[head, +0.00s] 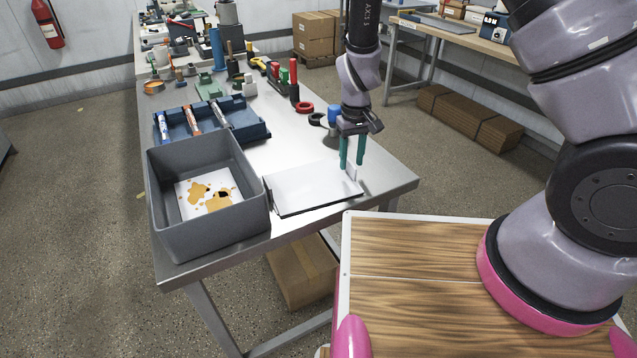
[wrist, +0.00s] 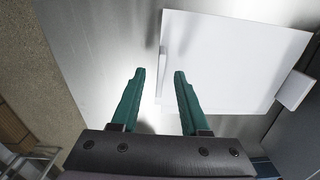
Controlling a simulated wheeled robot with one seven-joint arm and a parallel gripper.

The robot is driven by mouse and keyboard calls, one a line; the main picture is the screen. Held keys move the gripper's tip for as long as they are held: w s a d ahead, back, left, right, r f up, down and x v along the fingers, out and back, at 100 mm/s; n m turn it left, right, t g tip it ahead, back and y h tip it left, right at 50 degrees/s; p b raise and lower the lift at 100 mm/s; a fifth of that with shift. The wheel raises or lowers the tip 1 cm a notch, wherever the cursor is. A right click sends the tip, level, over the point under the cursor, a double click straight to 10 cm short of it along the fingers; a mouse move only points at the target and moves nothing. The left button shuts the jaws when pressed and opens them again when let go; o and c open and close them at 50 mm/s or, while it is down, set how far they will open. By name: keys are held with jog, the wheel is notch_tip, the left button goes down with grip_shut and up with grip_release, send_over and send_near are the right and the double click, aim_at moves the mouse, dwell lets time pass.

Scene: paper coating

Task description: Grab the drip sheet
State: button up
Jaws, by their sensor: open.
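A flat white sheet, which looks like the drip sheet (head: 310,189), lies on the metal table near its front edge. It also shows in the wrist view (wrist: 230,60). A thin upright tab (head: 351,174) stands at its right edge; another tab (wrist: 294,90) is at the opposite edge. My gripper (head: 351,165) points down over the tabbed right edge. Its green fingers are apart, and in the wrist view the near tab (wrist: 162,80) shows between the fingertips (wrist: 160,72). The jaws are not closed on it. Contact cannot be told.
A grey bin (head: 165,215) left of the sheet holds a white sheet with brown stains (head: 207,197). A blue tray (head: 240,127) with tubes lies behind it. The table right of my gripper is clear.

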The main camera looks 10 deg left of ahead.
notch_tip(320, 180, down, 2)
jog(key=shift+f, duration=0.1)
grip_shut()
